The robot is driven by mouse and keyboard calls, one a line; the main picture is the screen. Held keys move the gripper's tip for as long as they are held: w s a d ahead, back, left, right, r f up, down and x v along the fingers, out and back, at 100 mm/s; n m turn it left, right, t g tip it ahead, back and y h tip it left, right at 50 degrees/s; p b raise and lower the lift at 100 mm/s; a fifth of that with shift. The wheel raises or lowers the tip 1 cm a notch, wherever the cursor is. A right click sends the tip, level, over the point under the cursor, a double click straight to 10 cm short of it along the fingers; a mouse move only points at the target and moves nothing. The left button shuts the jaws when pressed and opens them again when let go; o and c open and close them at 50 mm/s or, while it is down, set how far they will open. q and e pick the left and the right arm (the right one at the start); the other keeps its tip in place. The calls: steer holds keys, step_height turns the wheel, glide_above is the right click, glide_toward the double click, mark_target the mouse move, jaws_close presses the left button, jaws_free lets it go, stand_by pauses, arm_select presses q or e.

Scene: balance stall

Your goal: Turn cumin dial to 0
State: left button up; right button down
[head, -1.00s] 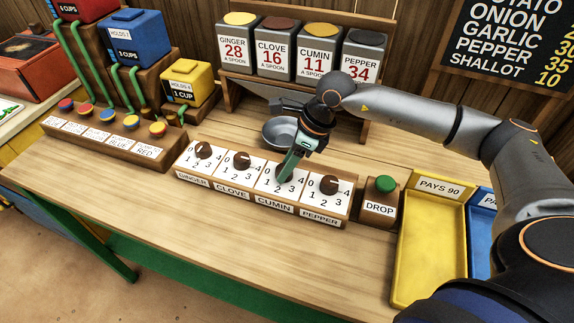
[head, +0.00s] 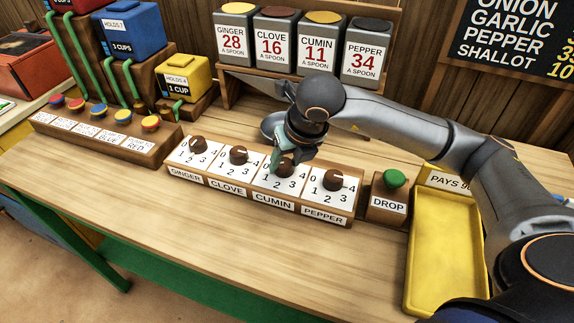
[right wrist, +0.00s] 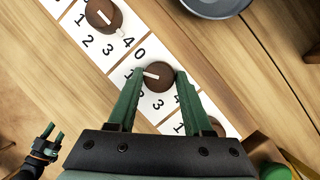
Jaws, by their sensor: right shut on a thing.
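The cumin dial is a round brown knob with a white mark, third in the row on the spice panel. In the right wrist view, the cumin dial (right wrist: 159,77) sits between the two green fingers of my right gripper (right wrist: 158,82), which is shut on it. The mark points left, with the 0 at its upper left; the left finger hides the numbers nearest the mark. In the head view my right gripper (head: 284,160) covers most of the dial, above the CUMIN label (head: 273,201). My left gripper (right wrist: 52,134) shows small at the lower left of the wrist view, fingers apart and empty.
The clove dial (head: 238,155) and pepper dial (head: 333,180) flank the cumin dial closely, with the ginger dial (head: 198,145) farther left. A green DROP button (head: 394,179) stands right of the panel. A grey bowl (head: 268,127) is behind it. The front table is clear.

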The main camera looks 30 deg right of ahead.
steer(key=m, duration=0.1)
steer(key=m+h+b, duration=0.1)
steer(key=shift+a+f+m, duration=0.15)
steer(key=shift+m, duration=0.25)
steer(key=m+h+b, duration=0.1)
steer(key=m, duration=0.1)
steer(key=shift+m, duration=0.3)
arm_select(q)
steer(key=shift+w+d+f, duration=0.45)
steer(key=shift+d+f, duration=0.15)
steer(key=shift+f, duration=0.05)
arm_select(e)
steer(key=shift+m, duration=0.3)
arm_select(q)
steer(key=shift+w+r, duration=0.15)
arm_select(e)
steer(key=shift+m+g, duration=0.3)
steer(key=c, duration=0.7)
jaws_free()
steer(key=o, duration=0.4)
arm_select(q)
steer(key=shift+f, duration=0.2)
arm_select(e)
steer(key=shift+r, duration=0.2)
